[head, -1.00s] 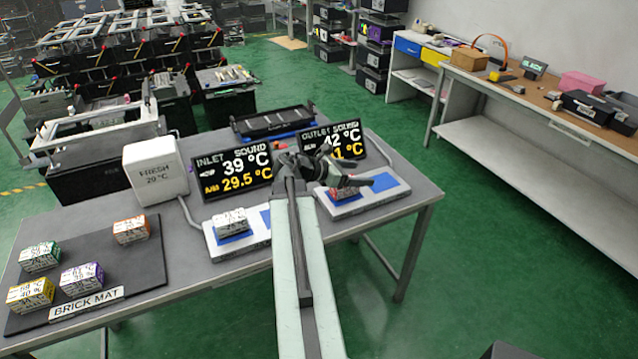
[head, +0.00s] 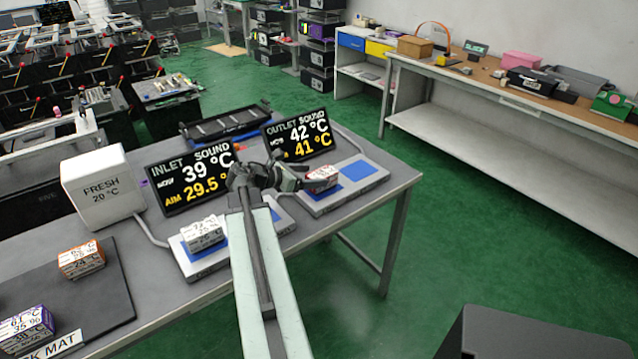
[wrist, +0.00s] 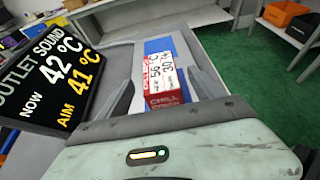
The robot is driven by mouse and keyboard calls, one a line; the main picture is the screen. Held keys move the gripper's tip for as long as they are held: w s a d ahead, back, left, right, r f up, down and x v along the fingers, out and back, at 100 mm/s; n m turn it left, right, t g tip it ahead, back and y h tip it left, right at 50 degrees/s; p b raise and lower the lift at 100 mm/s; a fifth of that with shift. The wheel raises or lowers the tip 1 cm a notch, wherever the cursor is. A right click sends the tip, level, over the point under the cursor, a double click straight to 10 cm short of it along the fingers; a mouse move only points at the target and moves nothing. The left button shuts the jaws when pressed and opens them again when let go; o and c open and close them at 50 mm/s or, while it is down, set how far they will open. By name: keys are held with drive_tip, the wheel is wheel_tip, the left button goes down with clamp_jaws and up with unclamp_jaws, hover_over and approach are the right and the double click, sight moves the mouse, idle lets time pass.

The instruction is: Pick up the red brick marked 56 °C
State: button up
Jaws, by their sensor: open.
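The red brick (head: 321,178) sits on the outlet stand (head: 345,193), beside the "OUTLET SOUND" display (head: 299,137). In the wrist view the red brick (wrist: 161,78) shows a white top marked "56 °C" and a red front marked "CHILL". My gripper (head: 292,178) is at the brick's left side in the head view. In the wrist view its open fingers (wrist: 160,82) lie to either side of the brick, with gaps. I cannot tell how far down they reach.
The inlet stand (head: 185,262) holds another brick (head: 203,233). The "INLET SOUND" display (head: 190,175) and a white "FRESH" box (head: 103,187) stand behind. The brick mat (head: 118,290) with more bricks is at left. A blue pad area (head: 357,170) right of the red brick is clear.

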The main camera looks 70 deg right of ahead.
sight(322, 176)
drive_tip(key=b+x, duration=0.1)
drive_tip(key=x, duration=0.1)
drive_tip(key=b+x, duration=0.1)
drive_tip(key=x, duration=0.2)
drive_tip(key=shift+w+a+f, duration=0.1)
drive_tip(key=shift+a+f, duration=0.1)
drive_tip(key=shift+f, duration=0.1)
drive_tip(key=shift+d, duration=0.15)
drive_tip(key=shift+r, duration=0.1)
clamp_jaws()
